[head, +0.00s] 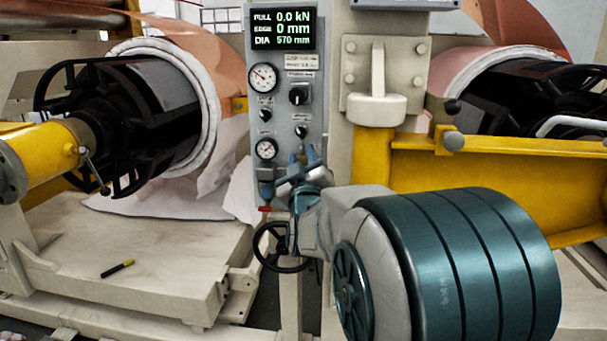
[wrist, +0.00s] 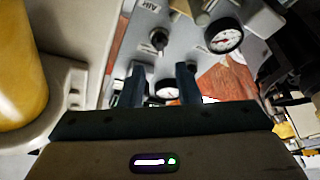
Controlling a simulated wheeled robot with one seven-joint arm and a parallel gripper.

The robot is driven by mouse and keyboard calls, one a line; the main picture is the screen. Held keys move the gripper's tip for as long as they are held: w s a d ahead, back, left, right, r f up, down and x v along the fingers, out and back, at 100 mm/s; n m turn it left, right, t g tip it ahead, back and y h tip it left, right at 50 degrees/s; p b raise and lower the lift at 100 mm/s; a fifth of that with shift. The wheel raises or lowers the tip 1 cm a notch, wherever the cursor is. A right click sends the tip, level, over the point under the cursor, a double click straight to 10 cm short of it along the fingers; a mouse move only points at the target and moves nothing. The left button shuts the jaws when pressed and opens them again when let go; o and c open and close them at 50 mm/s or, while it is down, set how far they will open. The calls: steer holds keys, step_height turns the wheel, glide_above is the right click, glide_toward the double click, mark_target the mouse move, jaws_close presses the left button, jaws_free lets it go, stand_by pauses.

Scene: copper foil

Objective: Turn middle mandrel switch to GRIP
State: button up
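The grey control panel (head: 283,65) stands upright at the centre of the head view. It carries a larger black knob (head: 299,95), a small knob (head: 265,115) at left and another small knob (head: 301,131) lower right. Their labels are too small to read, so I cannot tell which is the mandrel switch or its setting. My gripper (head: 303,157) is before the lower panel, its blue fingertips just below the lower right knob. In the wrist view my gripper (wrist: 160,72) has its fingers apart with nothing between them; a dark knob (wrist: 158,40) lies beyond the tips.
Gauges (head: 263,78) and a lit display (head: 283,29) are on the panel. A black handwheel (head: 281,247) is below it. Copper rolls on black mandrels flank the panel. A yellow beam (head: 480,165) is at right. A marker (head: 117,268) lies on the left platform.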

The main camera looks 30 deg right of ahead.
steer(key=shift+v, duration=2.75)
steer(key=s+a+r+g+y+p, duration=0.35)
steer(key=a+g+y+p, duration=0.45)
steer(key=p, duration=0.7)
steer(key=s+a+r+m+g+p, duration=0.1)
steer(key=s+a+g+p, duration=0.2)
steer(key=s+p, duration=0.3)
steer(key=s+a+r+m+g+p, duration=0.1)
steer(key=s+g+p, duration=0.5)
steer(key=s, duration=0.6)
steer(key=shift+s+a+r+p, duration=0.3)
steer(key=shift+a+r, duration=0.25)
steer(key=shift+a, duration=0.3)
steer(key=shift+w, duration=0.1)
